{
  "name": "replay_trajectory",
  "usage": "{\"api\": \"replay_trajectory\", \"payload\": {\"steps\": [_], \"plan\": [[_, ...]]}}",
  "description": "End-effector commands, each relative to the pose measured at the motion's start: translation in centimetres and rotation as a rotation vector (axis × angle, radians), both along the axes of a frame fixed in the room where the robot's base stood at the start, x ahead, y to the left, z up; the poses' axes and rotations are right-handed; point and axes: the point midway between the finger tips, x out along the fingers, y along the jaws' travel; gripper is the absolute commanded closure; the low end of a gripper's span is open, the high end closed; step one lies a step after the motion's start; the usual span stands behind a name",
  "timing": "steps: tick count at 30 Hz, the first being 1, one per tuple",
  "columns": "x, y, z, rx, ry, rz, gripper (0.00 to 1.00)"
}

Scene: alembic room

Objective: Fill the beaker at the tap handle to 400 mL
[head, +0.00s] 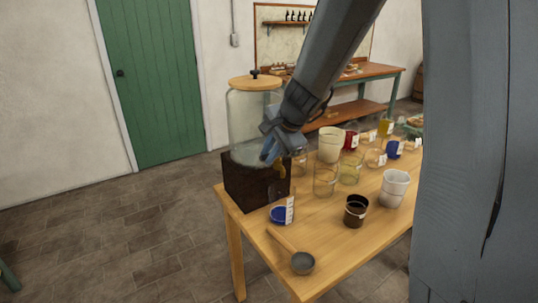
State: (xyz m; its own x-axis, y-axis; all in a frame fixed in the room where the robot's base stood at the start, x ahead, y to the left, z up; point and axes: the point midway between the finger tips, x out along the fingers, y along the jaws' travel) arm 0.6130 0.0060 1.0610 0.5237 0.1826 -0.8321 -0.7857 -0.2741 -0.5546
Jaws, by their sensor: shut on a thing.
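A large glass dispenser (244,117) with a wooden lid stands on a dark wooden block (240,186) at the table's left end. Pale liquid shows low inside it. A small brass tap (281,170) sticks out at its right side. My gripper (268,154) is at the tap, shut on what seems to be the tap handle, which its fingers mostly hide. Below the tap, a clear beaker (290,208) with a white label stands upright on the table, with blue at its bottom. I cannot read its level or marks.
A ladle (302,262) lies at the table's front edge. A dark-filled cup (355,212), a white cup (394,188), an empty glass (325,179) and several labelled glasses crowd the table (335,254) to the right. A workbench (375,72) stands behind.

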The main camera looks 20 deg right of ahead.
Motion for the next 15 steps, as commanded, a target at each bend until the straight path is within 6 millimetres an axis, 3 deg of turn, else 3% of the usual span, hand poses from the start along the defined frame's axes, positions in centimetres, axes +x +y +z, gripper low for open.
{"api": "replay_trajectory", "payload": {"steps": [15], "plan": [[-0.30,-0.38,-0.23,0.001,0.000,0.109,1.00]]}}
